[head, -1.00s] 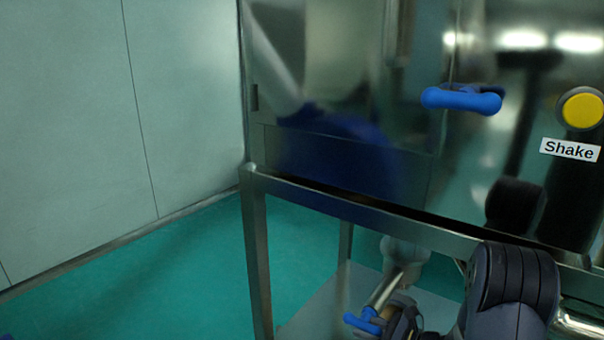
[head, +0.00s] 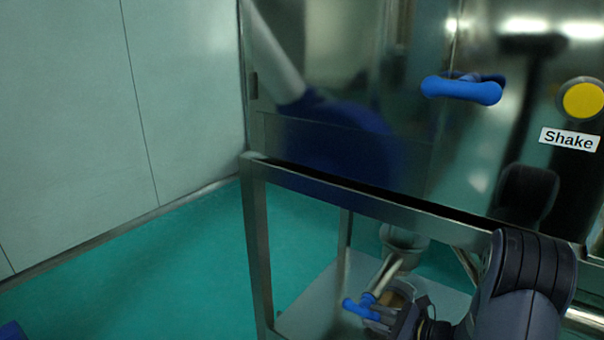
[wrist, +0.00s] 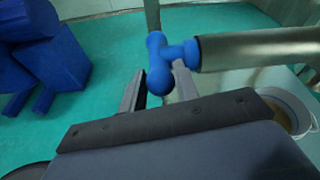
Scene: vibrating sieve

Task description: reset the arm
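My gripper (wrist: 158,88) shows in the wrist view with its two fingers apart. A blue T-shaped handle (wrist: 158,78) on a metal pipe (wrist: 250,48) lies just beyond and between the fingertips; I cannot tell whether they touch it. In the head view my gripper (head: 392,319) is low at centre right, close beside the same blue handle (head: 360,308). My dark arm link partly hides the area under the frame.
The steel sieve cabinet (head: 340,110) carries another blue handle (head: 462,90), a yellow button (head: 583,100) and a "Shake" label (head: 569,139). Its frame rail (head: 330,188) runs above my gripper. A round container (wrist: 298,112) stands below the pipe.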

